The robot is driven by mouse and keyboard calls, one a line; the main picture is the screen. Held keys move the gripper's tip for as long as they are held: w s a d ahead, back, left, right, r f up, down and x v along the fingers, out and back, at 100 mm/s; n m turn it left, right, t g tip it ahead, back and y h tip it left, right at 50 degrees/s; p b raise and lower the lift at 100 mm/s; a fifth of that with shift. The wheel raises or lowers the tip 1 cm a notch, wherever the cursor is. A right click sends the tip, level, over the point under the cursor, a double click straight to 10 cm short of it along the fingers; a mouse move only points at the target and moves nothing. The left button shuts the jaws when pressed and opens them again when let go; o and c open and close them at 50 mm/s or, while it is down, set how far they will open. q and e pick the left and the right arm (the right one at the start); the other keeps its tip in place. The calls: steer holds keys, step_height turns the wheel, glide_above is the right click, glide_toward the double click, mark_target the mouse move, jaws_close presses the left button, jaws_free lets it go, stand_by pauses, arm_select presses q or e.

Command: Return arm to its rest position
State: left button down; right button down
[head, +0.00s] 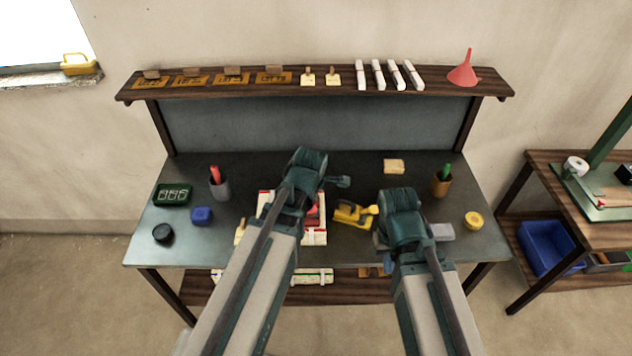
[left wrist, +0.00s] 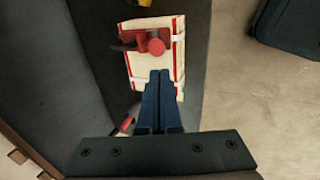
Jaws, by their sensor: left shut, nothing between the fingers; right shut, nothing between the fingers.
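A folded white cloth with red edging (head: 315,236) lies on the workbench, partly hidden behind my left arm in the head view. A red object with a round knob rests on the cloth (left wrist: 172,70), seen in the left wrist view. My left gripper (left wrist: 161,74) is shut and empty, its blue fingertips over the cloth in that view; whether they touch it I cannot tell. In the head view it is hidden by its arm. My right gripper (head: 380,240) is mostly hidden beside its arm; it is shut and empty.
A wooden shelf (head: 440,88) spans the back. A side table (head: 545,165) stands at right.

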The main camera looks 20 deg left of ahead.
arm_select(q)
steer(key=s+d+f+m+g+b, duration=0.2)
steer(key=s+d+f+m+b, duration=0.4)
steer(key=m, duration=0.6)
steer(key=s+d+f+m+g+b, duration=0.2)
steer(key=s+d+f+m+b, duration=0.3)
steer(key=s+m, duration=0.4)
step_height(320, 180, down, 2)
steer(key=m+b, duration=0.1)
steer(key=m, duration=0.3)
steer(key=shift+d+f+g, duration=0.25)
steer(key=shift+d+g, duration=0.05)
steer(key=shift+d, duration=0.05)
